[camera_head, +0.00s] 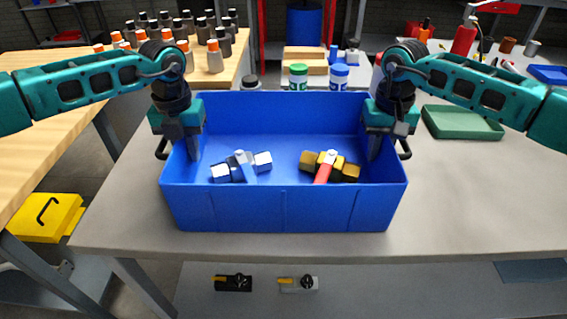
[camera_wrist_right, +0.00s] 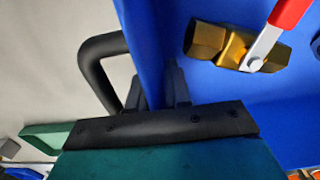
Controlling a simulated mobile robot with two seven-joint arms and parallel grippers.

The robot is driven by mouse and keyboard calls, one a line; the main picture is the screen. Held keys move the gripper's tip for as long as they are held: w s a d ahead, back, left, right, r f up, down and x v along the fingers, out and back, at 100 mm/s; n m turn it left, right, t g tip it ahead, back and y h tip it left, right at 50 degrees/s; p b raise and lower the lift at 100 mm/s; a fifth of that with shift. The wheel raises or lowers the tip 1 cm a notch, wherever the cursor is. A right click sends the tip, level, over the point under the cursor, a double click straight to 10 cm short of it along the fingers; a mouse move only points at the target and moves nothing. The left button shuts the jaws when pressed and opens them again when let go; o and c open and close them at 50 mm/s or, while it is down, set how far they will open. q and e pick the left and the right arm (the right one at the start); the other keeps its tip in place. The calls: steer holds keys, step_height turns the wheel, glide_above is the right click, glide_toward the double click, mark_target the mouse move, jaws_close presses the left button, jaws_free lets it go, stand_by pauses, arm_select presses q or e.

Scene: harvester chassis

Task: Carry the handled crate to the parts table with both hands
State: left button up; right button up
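The handled crate (camera_head: 285,208) is an open blue box standing level over the grey table in the head view; I cannot tell whether it touches the tabletop. It holds a valve with a blue and white lever (camera_head: 241,167) and a brass valve with a red lever (camera_head: 328,167). Black handles stick out at its left (camera_head: 162,149) and right (camera_head: 404,149) ends. My left gripper (camera_head: 192,146) is at the left wall, one finger inside. My right gripper (camera_head: 375,146) straddles the right wall, fingers close on both sides in the wrist view (camera_wrist_right: 163,88). The left outer finger is hidden.
The grey table (camera_head: 115,217) has free room left and right of the crate. A wooden table (camera_head: 62,100) with several bottles stands left. A yellow bin (camera_head: 45,217) is below it.

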arm_select(q)
jaws_close()
arm_select(e)
jaws_close()
stand_by(1.1)
arm_select(q)
steer(key=shift+w+r, duration=0.2)
steer(key=shift+r, duration=0.1)
arm_select(e)
steer(key=shift+w+r, duration=0.15)
steer(key=shift+r, duration=0.15)
